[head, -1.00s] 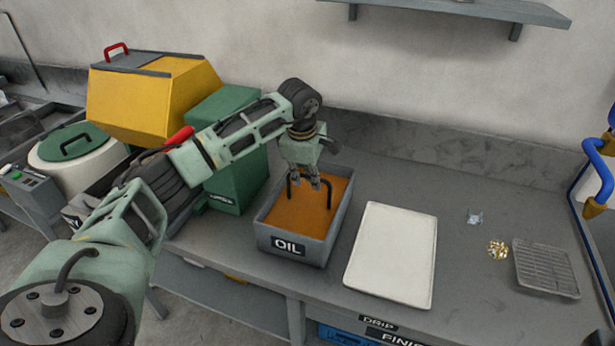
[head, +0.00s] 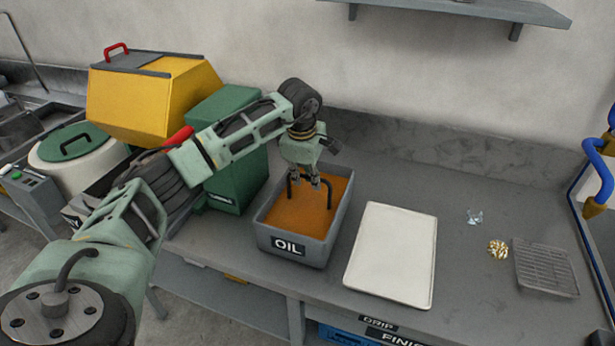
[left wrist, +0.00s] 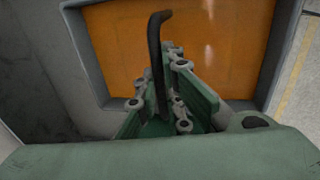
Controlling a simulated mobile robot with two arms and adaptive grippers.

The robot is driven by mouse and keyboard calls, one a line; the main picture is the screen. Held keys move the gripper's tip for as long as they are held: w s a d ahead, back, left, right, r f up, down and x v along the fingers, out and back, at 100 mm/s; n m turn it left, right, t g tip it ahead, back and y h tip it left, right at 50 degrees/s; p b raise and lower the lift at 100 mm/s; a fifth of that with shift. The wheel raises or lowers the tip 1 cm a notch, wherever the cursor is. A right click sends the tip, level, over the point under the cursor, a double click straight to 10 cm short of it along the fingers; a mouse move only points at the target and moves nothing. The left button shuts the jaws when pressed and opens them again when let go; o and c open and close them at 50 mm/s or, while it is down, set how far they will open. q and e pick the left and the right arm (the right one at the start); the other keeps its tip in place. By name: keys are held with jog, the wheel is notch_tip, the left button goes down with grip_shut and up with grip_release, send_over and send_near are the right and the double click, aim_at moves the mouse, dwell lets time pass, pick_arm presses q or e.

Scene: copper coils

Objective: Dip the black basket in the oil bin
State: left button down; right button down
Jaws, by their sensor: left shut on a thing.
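The grey oil bin (head: 298,252) with the OIL label stands on the bench, filled with orange-brown oil (head: 300,215). My left gripper (head: 309,184) is over the bin, low inside its opening, and is shut on the black handle (head: 331,193) of the basket. The handle also shows in the left wrist view (left wrist: 155,45), rising between the fingers (left wrist: 165,105). Only the handle shows above the oil; the basket's body is hidden below the surface. My right gripper is not in view.
A white tray (head: 392,255) lies right of the bin. A wire rack (head: 545,269), a gold pile (head: 497,249) and a small clear piece (head: 474,217) lie further right. A green box (head: 232,185) stands close on the left, beside a yellow hopper (head: 150,97).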

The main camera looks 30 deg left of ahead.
pick_arm(q)
notch_tip(320, 180, up, 12)
jog(key=p, duration=0.8)
dwell(0.8)
dwell(1.5)
notch_tip(320, 180, up, 3)
jog(key=shift+p, duration=1.1)
